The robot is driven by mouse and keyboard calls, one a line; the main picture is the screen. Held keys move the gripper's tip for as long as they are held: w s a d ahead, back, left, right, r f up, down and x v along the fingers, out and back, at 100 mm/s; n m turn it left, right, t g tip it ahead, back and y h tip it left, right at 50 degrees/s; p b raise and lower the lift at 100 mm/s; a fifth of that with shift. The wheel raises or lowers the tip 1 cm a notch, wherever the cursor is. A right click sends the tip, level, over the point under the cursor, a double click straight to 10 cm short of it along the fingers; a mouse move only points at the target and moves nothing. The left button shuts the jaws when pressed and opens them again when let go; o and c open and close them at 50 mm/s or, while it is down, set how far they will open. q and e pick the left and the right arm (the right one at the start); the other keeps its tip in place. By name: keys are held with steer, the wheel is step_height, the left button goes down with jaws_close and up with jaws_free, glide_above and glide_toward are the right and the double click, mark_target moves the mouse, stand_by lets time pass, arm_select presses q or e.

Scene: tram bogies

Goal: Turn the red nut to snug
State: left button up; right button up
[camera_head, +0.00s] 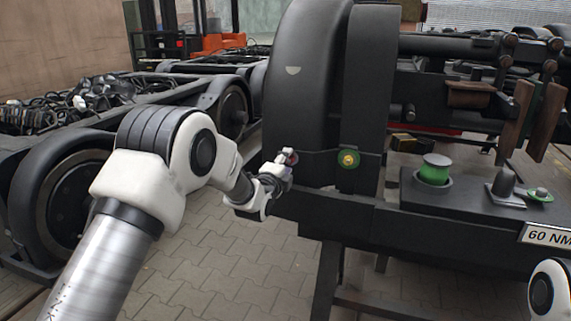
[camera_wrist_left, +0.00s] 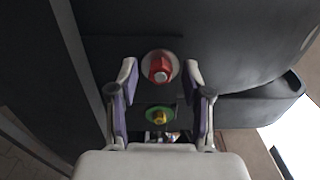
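The red nut (camera_wrist_left: 160,67) shows in the left wrist view on a pale round washer against a dark surface. In the head view a small reddish part (camera_head: 291,157) shows at my left gripper's tip, mostly hidden by it. My left gripper (camera_head: 282,166) is at the dark bogie's side. In the left wrist view the left gripper (camera_wrist_left: 162,73) has its fingers spread, one on each side of the red nut, with gaps visible. I cannot tell how deep the fingertips reach. My right gripper is out of view.
A brass nut on a green disc (camera_head: 348,159) sits right of the left gripper. A bench (camera_head: 450,235) holds a green-and-white cylinder (camera_head: 435,169), a grey knobbed part (camera_head: 505,187), a small green disc (camera_head: 540,195) and a "60 NM" plate (camera_head: 548,236). Other wheels (camera_head: 70,205) stand left.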

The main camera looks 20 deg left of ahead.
arm_select(q)
steer(key=shift+s, duration=0.1)
steer(key=s, duration=1.1)
steer(key=shift+s+a, duration=0.2)
steer(key=shift+s, duration=0.2)
steer(key=shift+f, duration=0.1)
